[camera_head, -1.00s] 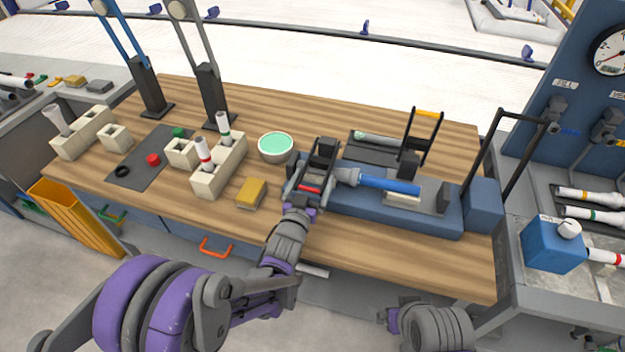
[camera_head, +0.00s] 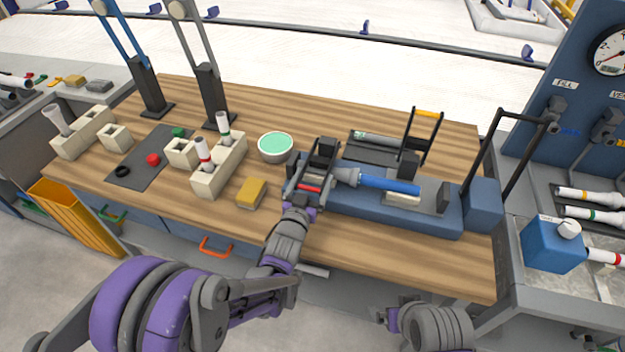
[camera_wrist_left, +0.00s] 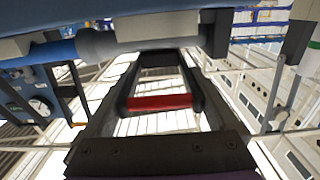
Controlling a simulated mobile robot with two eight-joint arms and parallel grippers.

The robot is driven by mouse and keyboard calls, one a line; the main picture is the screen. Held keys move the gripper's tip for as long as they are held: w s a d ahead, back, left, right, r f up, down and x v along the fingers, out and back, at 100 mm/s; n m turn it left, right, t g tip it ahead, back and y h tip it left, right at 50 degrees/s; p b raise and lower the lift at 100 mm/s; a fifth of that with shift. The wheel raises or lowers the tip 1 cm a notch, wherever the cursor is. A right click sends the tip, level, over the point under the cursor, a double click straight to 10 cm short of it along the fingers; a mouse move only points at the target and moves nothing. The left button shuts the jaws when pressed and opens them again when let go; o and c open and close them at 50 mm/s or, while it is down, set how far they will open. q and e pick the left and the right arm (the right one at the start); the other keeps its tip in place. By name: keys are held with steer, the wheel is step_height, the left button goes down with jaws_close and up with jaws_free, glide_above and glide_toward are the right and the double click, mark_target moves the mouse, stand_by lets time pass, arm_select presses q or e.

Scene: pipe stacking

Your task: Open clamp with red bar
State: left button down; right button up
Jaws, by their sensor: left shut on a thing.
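The clamp's red bar (camera_head: 309,187) sits at the left end of the long blue fixture (camera_head: 340,204) on the wooden table. My left gripper (camera_head: 308,182) is at this bar, shut on it. A pipe with a blue sleeve (camera_head: 390,185) and a grey end lies along the fixture, right of the clamp. The dark clamp frame stands upright behind the bar, partly hidden by my gripper. My right arm shows only at the bottom edge.
A yellow sponge-like block (camera_head: 251,193) and a green-filled bowl (camera_head: 276,147) are left of my gripper. A cream holder (camera_head: 219,166) with pipes stands farther left. The table's front strip is clear.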

arm_select(q)
steer(key=shift+r, duration=0.6)
step_height(320, 180, up, 5)
steer(key=w+p, duration=0.1)
steer(key=p, duration=0.1)
step_height(320, 180, up, 7)
steer(key=g, duration=0.2)
glide_above(321, 159)
steer(key=shift+w+y, duration=0.15)
steer(key=shift+y, duration=0.15)
arm_select(e)
steer(key=shift+w+r, duration=1.05)
steer(key=shift+r, duration=0.05)
arm_select(q)
steer(key=shift+f, duration=0.15)
jaws_free()
steer(key=shift+w+d, duration=0.1)
steer(key=shift+d, duration=0.05)
arm_select(e)
steer(key=shift+w, duration=0.1)
